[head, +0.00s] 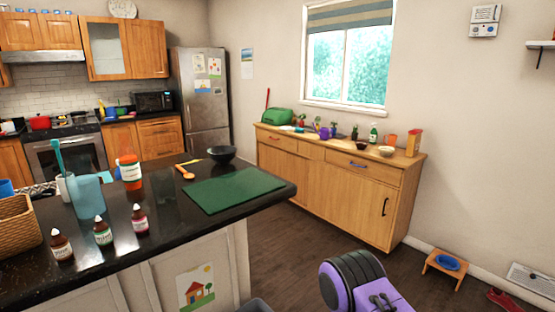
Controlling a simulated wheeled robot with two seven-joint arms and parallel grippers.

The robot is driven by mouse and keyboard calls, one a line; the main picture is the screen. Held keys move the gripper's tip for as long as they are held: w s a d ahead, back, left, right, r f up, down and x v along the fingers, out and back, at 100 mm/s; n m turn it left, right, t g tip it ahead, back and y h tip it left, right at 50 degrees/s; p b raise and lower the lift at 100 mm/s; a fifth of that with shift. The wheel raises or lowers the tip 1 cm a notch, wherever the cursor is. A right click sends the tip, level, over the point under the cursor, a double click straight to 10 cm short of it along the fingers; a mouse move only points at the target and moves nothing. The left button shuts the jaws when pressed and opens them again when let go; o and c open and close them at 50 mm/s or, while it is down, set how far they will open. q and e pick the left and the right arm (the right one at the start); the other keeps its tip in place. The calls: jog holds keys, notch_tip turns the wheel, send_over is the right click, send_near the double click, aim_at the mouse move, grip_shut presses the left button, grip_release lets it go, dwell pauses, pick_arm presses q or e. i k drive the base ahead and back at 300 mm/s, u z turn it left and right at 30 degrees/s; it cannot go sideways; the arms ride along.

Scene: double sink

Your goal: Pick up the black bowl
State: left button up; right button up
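A black bowl (221,154) stands upright near the back edge of the dark island counter (160,238), just behind a green cutting mat (232,189). It looks empty, but I cannot see its full inside. Neither of my grippers shows in the head view, so nothing is seen touching the bowl.
Orange-handled utensils (185,172) lie left of the bowl. An orange-and-white bottle (130,170), small dropper bottles (102,232) and a wicker basket (18,222) stand further left. A wooden sideboard (340,185) lines the wall. Dark floor (300,245) lies open between island and sideboard.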

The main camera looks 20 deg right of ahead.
aim_at(223, 156)
jog(key=z, duration=2)
jog(key=i, duration=4)
jog(key=u, duration=3.6)
